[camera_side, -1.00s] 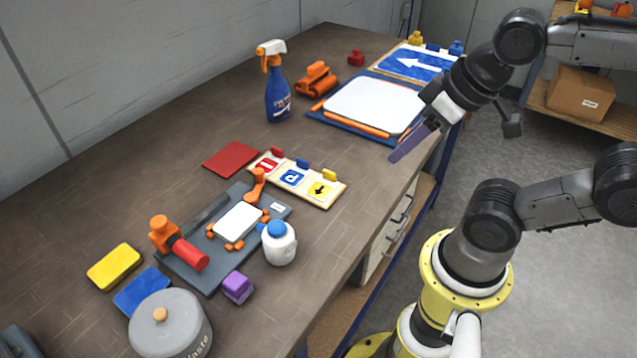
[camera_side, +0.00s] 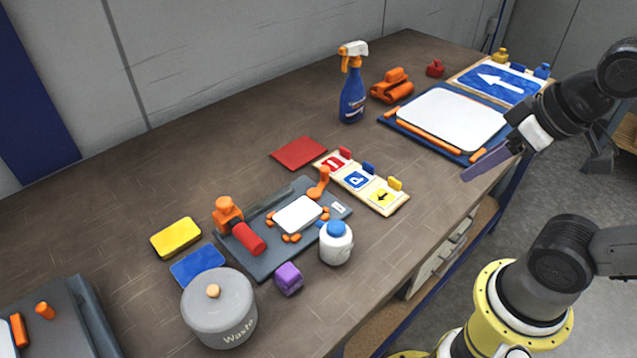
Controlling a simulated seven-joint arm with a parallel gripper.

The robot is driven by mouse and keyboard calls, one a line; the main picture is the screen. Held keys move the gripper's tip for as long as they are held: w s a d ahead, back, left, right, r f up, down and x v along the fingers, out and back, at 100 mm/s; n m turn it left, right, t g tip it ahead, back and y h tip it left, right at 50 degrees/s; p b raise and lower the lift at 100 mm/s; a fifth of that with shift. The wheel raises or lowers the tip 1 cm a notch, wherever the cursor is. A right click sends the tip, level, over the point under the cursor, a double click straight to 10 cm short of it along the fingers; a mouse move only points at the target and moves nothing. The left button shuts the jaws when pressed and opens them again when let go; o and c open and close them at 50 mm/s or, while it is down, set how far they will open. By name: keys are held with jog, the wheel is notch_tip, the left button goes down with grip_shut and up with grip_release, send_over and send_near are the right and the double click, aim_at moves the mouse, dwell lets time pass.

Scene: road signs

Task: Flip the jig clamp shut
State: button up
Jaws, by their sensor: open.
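The jig (camera_side: 270,262) is a dark grey plate on the bench, holding a white blank (camera_side: 298,214) between small orange stops. An orange lever (camera_side: 319,184) stands up at the blank's far edge. At the jig's left end is an orange block (camera_side: 227,212) with a thick red cylinder (camera_side: 248,238) lying tilted beside it. I cannot tell for certain which of these is the clamp; the upright lever does not lie over the blank. My gripper (camera_side: 486,163), with purple fingers, is open and empty, well right of the jig, by the bench's front edge.
A white bottle with blue cap (camera_side: 336,245), a purple block (camera_side: 289,279) and a grey waste pot (camera_side: 219,310) stand in front of the jig. A sign rack (camera_side: 368,186) lies right of it. A spray bottle (camera_side: 352,90) and blue tray (camera_side: 398,121) are behind.

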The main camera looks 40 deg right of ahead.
jog(key=shift+w, duration=0.1)
jog(key=shift+c, duration=1.2)
jog(key=w+a+m, duration=0.1)
jog(key=w+a+r+m+t+y, duration=0.1)
jog(key=w+a+m, duration=0.1)
jog(key=w, duration=0.1)
jog(key=shift+r+t+y, duration=0.3)
jog(key=shift+r, duration=0.1)
grip_shut()
jog(key=w+d+f+m, duration=0.1)
jog(key=w+f+m, duration=0.7)
jog(key=w+m, duration=0.3)
jog(key=shift+d+m+y, duration=0.3)
jog(key=shift+m, duration=0.1)
jog(key=shift+w, duration=0.1)
